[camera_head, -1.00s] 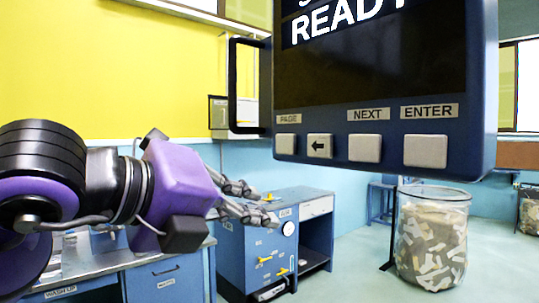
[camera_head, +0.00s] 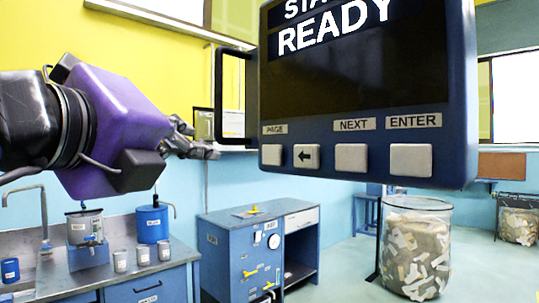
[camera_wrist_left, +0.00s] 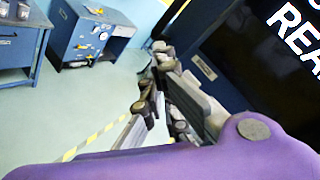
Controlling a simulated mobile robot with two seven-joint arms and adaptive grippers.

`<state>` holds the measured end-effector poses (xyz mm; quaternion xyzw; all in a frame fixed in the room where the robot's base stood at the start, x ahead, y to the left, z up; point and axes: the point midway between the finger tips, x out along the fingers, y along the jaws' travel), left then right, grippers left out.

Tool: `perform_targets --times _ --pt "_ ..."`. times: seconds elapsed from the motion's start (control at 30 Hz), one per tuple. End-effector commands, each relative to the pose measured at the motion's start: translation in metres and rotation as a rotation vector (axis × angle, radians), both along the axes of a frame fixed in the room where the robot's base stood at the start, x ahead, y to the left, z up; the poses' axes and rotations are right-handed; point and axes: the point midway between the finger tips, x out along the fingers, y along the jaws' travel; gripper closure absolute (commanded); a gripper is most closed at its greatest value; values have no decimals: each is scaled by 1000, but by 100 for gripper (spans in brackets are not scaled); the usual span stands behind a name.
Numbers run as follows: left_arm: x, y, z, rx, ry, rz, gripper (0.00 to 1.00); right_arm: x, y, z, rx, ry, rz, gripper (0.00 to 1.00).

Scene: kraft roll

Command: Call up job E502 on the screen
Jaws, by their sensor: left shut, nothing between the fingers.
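The screen (camera_head: 360,60) is a dark display in a blue housing with a side handle, and it reads "READY" with a cut-off line above. Below it are white keys: the PAGE key (camera_head: 272,155), an arrow key (camera_head: 306,156), the NEXT key (camera_head: 351,157) and the ENTER key (camera_head: 411,160). My left gripper (camera_head: 212,150) is shut and empty, to the left of the PAGE key and apart from the keys in the picture. In the left wrist view, the gripper (camera_wrist_left: 150,90) shows beside the dark screen housing (camera_wrist_left: 245,65). My right gripper is not in view.
A bench (camera_head: 120,270) with cups and a blue pot (camera_head: 152,223) stands at lower left. A blue cabinet (camera_head: 228,250) with yellow handles stands below the screen. A clear bin (camera_head: 415,250) of scraps stands at right. Open floor lies between the cabinet and bin.

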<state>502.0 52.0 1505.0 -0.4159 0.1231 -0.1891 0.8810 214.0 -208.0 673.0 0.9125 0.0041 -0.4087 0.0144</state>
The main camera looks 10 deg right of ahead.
Motion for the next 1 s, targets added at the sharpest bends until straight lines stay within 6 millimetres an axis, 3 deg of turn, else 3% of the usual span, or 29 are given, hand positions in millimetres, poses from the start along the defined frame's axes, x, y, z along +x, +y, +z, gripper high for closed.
perform_targets --times 0.5,1.0 --pt "39 -56 -1 -1 3 -4 100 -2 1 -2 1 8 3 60" --pt "45 -64 0 1 -1 -1 100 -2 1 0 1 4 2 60"
